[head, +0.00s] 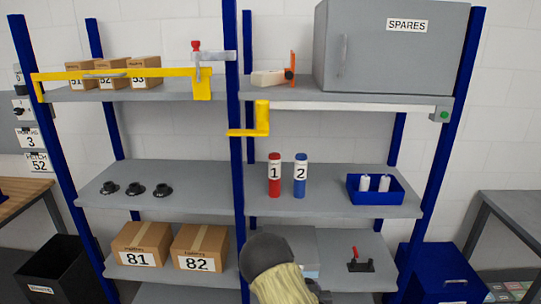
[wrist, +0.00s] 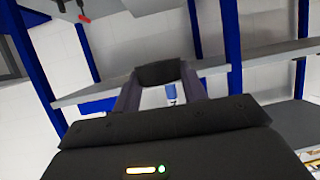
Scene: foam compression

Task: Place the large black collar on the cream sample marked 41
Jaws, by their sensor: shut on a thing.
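My gripper (wrist: 160,82) shows in the wrist view, its two dark fingers shut on a black piece, the large black collar (wrist: 158,73). The collar spans the gap between the fingertips, and only one side of it shows, so its hole cannot be made out. It is held up in the air, with shelving behind it. In the head view I cannot make out the gripper's fingers or the collar; part of my arm rises at the bottom middle. No cream sample marked 41 can be made out in either view.
A blue-posted rack holds three small black pieces (head: 135,190), a red bottle 1 (head: 275,176), a blue bottle 2 (head: 300,177) and a blue tray (head: 375,196). Boxes 81 (head: 142,243) and 82 (head: 200,247) sit below. A grey SPARES cabinet (head: 385,50) stands on top.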

